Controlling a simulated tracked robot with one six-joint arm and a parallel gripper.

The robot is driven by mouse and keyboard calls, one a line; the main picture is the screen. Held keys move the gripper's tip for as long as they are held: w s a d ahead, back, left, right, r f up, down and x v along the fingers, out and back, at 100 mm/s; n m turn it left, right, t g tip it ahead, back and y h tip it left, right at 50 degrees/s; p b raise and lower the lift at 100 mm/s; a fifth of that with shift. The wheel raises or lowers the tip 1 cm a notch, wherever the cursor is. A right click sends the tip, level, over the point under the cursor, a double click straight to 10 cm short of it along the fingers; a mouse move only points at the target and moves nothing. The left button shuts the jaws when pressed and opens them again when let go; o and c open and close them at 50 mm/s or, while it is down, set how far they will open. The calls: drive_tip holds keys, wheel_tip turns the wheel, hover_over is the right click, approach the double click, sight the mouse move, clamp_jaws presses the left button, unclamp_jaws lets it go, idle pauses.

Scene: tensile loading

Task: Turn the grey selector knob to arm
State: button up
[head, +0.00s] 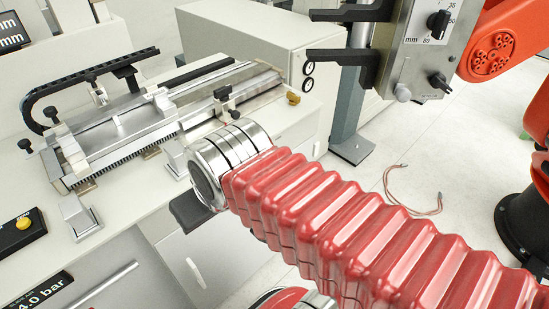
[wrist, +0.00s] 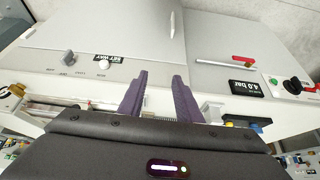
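In the wrist view, a grey knob (wrist: 68,58) stands on the pale panel at the left. Small lettering lies around it, too small to read surely. A white round button (wrist: 103,64) and a black label reading KEY WAY (wrist: 109,58) are to its right. My gripper (wrist: 160,76) is open and empty, its two purple fingers apart over the panel. The knob is left of the fingers, clear of them. In the head view, my red ribbed arm covers the middle, and I cannot make out the fingers or this knob.
In the wrist view, a red-handled lever (wrist: 242,59), a 4.0 bar display (wrist: 245,89) and a black knob (wrist: 292,86) are at the right. In the head view, a metal slide fixture (head: 120,120) stands on the bench, and a grey control box (head: 420,50) is at upper right.

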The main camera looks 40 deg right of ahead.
wheel_tip(320, 180, down, 10)
drive_tip(key=d+m+g+y, duration=0.2)
drive_tip(key=m+g+y, duration=0.25)
drive_tip(key=m, duration=0.45)
drive_tip(key=w+d+f+m+t+y, duration=0.2)
drive_tip(key=w+d+m+t+y, duration=0.2)
drive_tip(key=m+y, duration=0.3)
drive_tip(key=s+d+f+m+t+h, duration=0.1)
drive_tip(key=d+f+m+t+h, duration=0.2)
drive_tip(key=d+m, duration=0.7)
drive_tip(key=s+d+f+m+t+h, duration=0.1)
drive_tip(key=d+f+m+t+h, duration=0.2)
drive_tip(key=d+m+t+h, duration=0.5)
drive_tip(key=d+m+t, duration=0.1)
drive_tip(key=d+t, duration=0.1)
drive_tip(key=d, duration=0.6)
drive_tip(key=shift+s+d+m, duration=0.25)
drive_tip(key=shift+s+m, duration=0.05)
drive_tip(key=shift+m, duration=0.1)
drive_tip(key=shift+w+f, duration=0.1)
drive_tip(key=shift+w, duration=0.1)
